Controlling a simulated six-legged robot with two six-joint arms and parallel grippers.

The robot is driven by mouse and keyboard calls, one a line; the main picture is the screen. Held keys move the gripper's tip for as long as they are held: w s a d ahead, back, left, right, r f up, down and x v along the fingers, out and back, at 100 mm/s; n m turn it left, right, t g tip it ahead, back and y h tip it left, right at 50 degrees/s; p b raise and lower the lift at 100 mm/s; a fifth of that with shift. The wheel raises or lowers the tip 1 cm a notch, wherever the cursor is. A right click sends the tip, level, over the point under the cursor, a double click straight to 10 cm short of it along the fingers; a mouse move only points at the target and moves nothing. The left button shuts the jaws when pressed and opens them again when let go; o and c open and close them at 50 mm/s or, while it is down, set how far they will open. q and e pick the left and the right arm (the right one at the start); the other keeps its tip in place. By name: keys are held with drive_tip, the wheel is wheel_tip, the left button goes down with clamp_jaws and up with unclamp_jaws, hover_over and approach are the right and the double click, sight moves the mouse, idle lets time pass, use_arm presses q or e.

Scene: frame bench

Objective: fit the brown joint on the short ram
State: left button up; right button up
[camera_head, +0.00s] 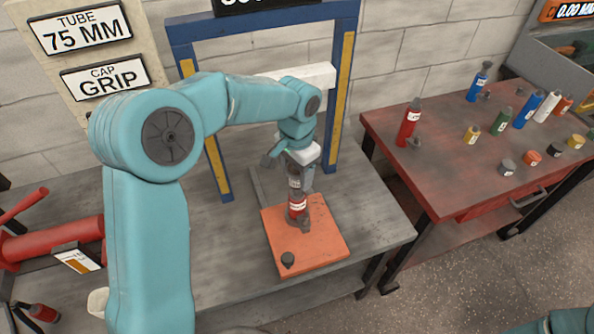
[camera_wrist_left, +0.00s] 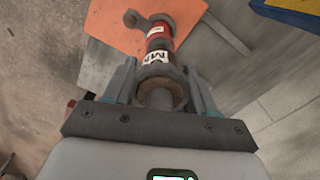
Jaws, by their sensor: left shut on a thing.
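A red ram (camera_head: 297,209) with a white label stands upright on the orange plate (camera_head: 325,232) on the bench. It also shows in the left wrist view (camera_wrist_left: 159,31). My left gripper (camera_head: 298,160) is above it, pointing down. It is shut on a part with a brownish rim (camera_wrist_left: 160,78), which looks like the brown joint. A white-labelled section (camera_wrist_left: 155,57) shows between that rim and the red body. The held part is in line with the ram; I cannot tell whether it is seated. My right gripper is out of view.
A blue frame (camera_head: 181,32) with yellow strips rises behind. The red table (camera_head: 440,190) at right holds several coloured bottles and caps. The bench is clear right of the plate.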

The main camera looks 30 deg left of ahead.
sight(297, 183)
use_arm(q)
drive_tip(key=shift+f+b, duration=1.35)
drive_tip(key=shift+f, duration=0.55)
drive_tip(key=o, duration=1.4)
wheel_tip(297, 183, up, 16)
drive_tip(key=shift+r+p, duration=0.15)
drive_tip(key=shift+p, duration=0.4)
drive_tip(key=shift+s, duration=0.1)
